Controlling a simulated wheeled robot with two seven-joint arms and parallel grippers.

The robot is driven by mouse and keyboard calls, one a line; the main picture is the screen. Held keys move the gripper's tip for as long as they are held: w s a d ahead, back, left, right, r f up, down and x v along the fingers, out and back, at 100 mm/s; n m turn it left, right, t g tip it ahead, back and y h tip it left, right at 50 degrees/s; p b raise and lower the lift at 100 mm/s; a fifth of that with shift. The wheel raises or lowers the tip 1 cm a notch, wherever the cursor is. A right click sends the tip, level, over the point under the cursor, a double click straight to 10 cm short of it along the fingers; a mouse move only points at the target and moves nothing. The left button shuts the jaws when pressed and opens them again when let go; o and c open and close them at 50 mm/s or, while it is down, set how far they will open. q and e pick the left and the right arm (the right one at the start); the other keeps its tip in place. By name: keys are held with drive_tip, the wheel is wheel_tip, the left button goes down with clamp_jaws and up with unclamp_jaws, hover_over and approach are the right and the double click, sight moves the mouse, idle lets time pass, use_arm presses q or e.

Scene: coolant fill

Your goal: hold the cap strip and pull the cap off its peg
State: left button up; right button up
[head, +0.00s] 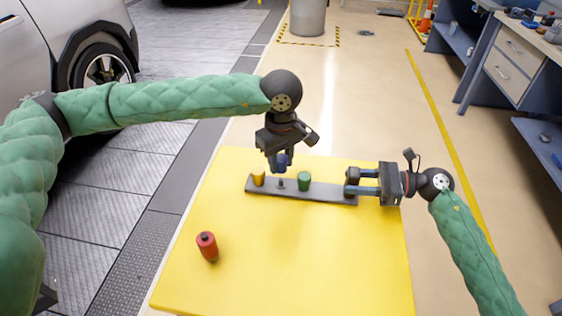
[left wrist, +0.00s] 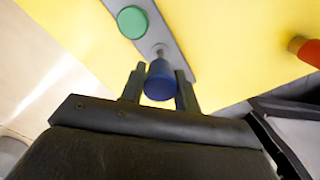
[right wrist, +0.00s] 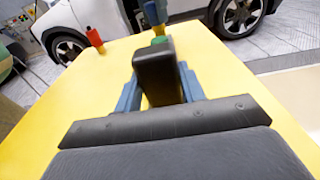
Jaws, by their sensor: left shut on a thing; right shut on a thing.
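The dark grey cap strip (head: 330,194) lies on the yellow table. My right gripper (head: 354,183) is shut on its right end; the dark end block (right wrist: 155,75) shows between the fingers in the right wrist view. My left gripper (head: 281,158) is shut on the blue cap (left wrist: 160,82), which also shows in the head view (head: 283,162). The blue cap is above a bare grey peg (head: 281,184), with a small gap visible between them. A yellow cap (head: 258,177) and a green cap (head: 304,181) sit on the strip on either side of that peg.
A red bottle with a dark top (head: 207,246) stands at the front left of the yellow table (head: 300,260). The table's front middle is clear. A car stands at the left and a workbench (head: 510,50) at the right, both away from the table.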

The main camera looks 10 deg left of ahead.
sight(281, 157)
use_arm(q)
drive_tip(key=shift+r, duration=0.15)
drive_tip(key=shift+r, duration=1.8)
use_arm(e)
drive_tip(key=o, duration=1)
drive_tip(key=shift+c, duration=0.2)
